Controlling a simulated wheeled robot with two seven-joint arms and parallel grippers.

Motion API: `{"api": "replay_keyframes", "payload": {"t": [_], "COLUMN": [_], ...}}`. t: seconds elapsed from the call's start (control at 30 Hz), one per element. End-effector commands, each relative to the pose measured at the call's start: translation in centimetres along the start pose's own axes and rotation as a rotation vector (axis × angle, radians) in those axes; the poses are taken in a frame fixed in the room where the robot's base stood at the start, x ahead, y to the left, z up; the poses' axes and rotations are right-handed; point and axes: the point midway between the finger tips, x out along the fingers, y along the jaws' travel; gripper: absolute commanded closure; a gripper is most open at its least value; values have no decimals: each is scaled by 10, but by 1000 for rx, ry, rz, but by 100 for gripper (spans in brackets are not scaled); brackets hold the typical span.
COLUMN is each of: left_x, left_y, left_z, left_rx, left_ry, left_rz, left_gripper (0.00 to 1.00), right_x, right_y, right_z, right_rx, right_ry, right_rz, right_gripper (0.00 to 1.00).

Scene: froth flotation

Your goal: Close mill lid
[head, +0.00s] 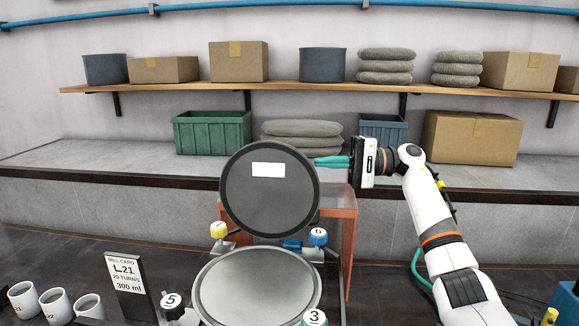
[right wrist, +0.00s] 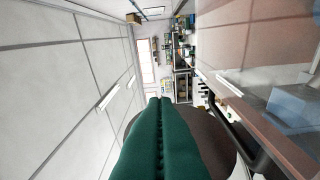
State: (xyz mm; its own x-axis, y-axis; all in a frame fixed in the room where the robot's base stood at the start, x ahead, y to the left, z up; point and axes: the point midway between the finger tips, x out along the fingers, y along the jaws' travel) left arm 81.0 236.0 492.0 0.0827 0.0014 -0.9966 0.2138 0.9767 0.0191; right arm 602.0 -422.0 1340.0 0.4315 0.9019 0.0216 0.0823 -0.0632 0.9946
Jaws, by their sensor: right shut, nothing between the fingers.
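The mill lid (head: 270,205) is a dark grey disc with a white label, standing open and nearly upright at the back of the mill. The mill's round grey top (head: 258,285) lies below and in front of it. My right gripper (head: 318,162) is shut and empty, its teal fingers pointing left at the lid's upper right edge. I cannot tell whether the tips touch the lid. In the right wrist view the shut green fingers (right wrist: 160,105) show, with a dark round surface, likely the lid (right wrist: 215,140), beside and beyond them. My left gripper is not in view.
Numbered clamps, among them yellow (head: 218,230) and blue (head: 317,237) ones, stand around the mill. An orange frame (head: 349,240) is behind it. A mill card (head: 127,280) and white cups (head: 55,303) stand at left. Bins and boxes fill the back ledge (head: 90,155) and shelf (head: 200,87).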

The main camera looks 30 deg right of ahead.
Motion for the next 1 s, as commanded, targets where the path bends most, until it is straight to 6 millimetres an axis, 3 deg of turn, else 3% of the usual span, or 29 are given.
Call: {"api": "replay_keyframes", "payload": {"t": [0.37,0.67,1.0], "left_x": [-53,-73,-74], "left_y": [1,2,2], "left_z": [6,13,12], "left_rx": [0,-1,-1], "left_ry": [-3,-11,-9], "left_rz": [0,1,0], "left_gripper": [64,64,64], "right_x": [83,87,88], "right_y": [7,3,0], "right_z": [-2,-34,-39], "right_rx": [1,1,1], "right_ry": [4,1,-1], "right_rz": [1,-1,0], "right_gripper": [100,100,100]}}
